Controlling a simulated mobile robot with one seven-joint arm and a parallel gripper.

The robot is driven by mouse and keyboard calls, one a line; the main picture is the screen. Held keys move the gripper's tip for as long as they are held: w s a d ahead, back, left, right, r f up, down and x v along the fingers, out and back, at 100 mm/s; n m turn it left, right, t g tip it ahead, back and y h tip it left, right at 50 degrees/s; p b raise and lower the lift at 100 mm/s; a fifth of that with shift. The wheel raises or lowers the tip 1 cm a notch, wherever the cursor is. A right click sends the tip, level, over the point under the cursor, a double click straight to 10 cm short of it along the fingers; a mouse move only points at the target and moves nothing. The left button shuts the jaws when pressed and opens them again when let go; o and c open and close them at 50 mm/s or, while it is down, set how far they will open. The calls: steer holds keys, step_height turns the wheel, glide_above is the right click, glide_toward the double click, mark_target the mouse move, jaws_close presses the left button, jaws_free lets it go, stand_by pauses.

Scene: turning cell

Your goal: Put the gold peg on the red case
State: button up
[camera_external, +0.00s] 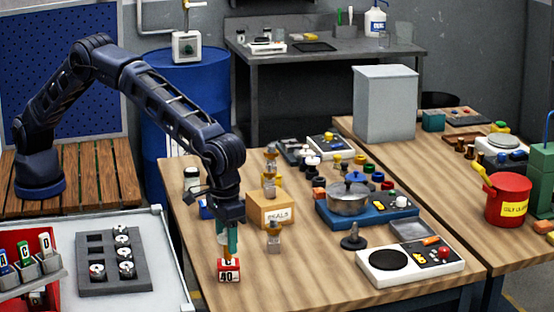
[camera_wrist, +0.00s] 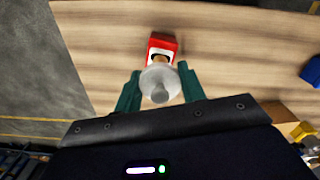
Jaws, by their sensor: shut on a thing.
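The red case (camera_external: 229,271), a small red and white block marked "40", stands on the wooden table near its front left edge. It also shows in the wrist view (camera_wrist: 153,43), just beyond the fingertips. My gripper (camera_external: 229,248) points down right above it, its green fingers shut on the gold peg (camera_external: 226,240). In the wrist view, a pale grey round head (camera_wrist: 158,84) sits between the fingers, with a bit of gold past it over the case. The peg's lower end is close to the case top; I cannot tell if they touch.
A cardboard box marked "SEALS" (camera_external: 270,212) stands right of my gripper, with a grey and gold piece on top and a similar one (camera_external: 274,236) in front. A pot (camera_external: 349,197) and a white burner unit (camera_external: 410,264) are farther right. Table around the case is clear.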

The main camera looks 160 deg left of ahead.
steer(key=shift+f, duration=0.45)
steer(key=o, duration=1.1)
steer(key=shift+f, duration=0.1)
step_height(320, 180, up, 12)
steer(key=shift+r, duration=0.15)
